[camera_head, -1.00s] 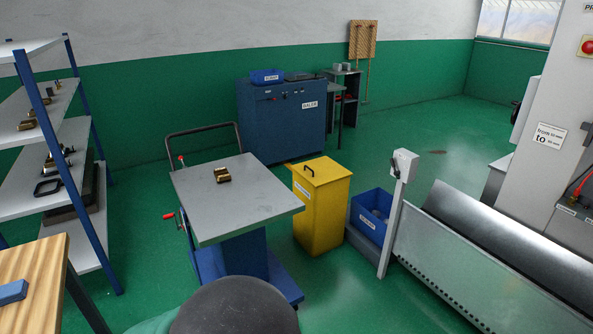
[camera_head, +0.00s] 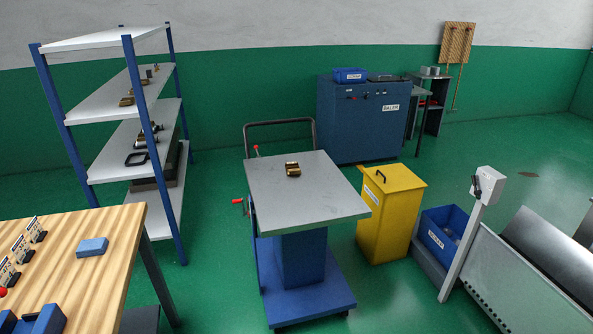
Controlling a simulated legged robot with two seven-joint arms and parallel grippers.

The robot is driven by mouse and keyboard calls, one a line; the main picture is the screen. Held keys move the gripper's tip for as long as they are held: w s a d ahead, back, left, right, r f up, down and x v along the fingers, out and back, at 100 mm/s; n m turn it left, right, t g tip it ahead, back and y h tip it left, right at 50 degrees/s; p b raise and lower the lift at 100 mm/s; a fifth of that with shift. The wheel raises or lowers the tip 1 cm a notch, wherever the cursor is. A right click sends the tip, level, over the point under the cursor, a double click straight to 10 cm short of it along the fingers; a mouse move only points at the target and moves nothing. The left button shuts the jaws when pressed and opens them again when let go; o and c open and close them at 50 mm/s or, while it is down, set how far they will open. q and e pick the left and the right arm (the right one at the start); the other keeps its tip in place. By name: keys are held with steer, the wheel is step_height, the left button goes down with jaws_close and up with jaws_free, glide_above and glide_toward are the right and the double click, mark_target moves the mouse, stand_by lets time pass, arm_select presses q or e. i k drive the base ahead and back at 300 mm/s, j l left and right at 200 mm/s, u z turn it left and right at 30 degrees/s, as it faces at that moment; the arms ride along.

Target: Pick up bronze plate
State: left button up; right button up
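A small bronze-coloured metal piece (camera_head: 293,169) lies on the grey top of a blue lift cart (camera_head: 325,198), near the middle of the top. It looks blocky with a dark band, and I cannot tell its exact shape at this distance. More small bronze-coloured pieces (camera_head: 127,101) lie on a shelf of the rack at the left. Neither of my grippers shows in the view.
A wooden table (camera_head: 110,245) with a blue block (camera_head: 92,247) is at the front left. Behind it stands a shelf rack (camera_head: 107,84). Right of the cart are a yellow bin (camera_head: 388,225) and a blue crate (camera_head: 440,240). Green floor is open between rack and cart.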

mark_target(292, 168)
steer(key=i+u, duration=0.2)
steer(key=i, duration=0.25)
steer(key=i+l+u, duration=0.15)
steer(key=i, duration=0.3)
steer(key=i+l+u, duration=0.2)
steer(key=i, duration=0.3)
steer(key=i+l+u, duration=0.2)
steer(key=i, duration=0.25)
steer(key=i+l+u, duration=0.2)
steer(key=i, duration=0.2)
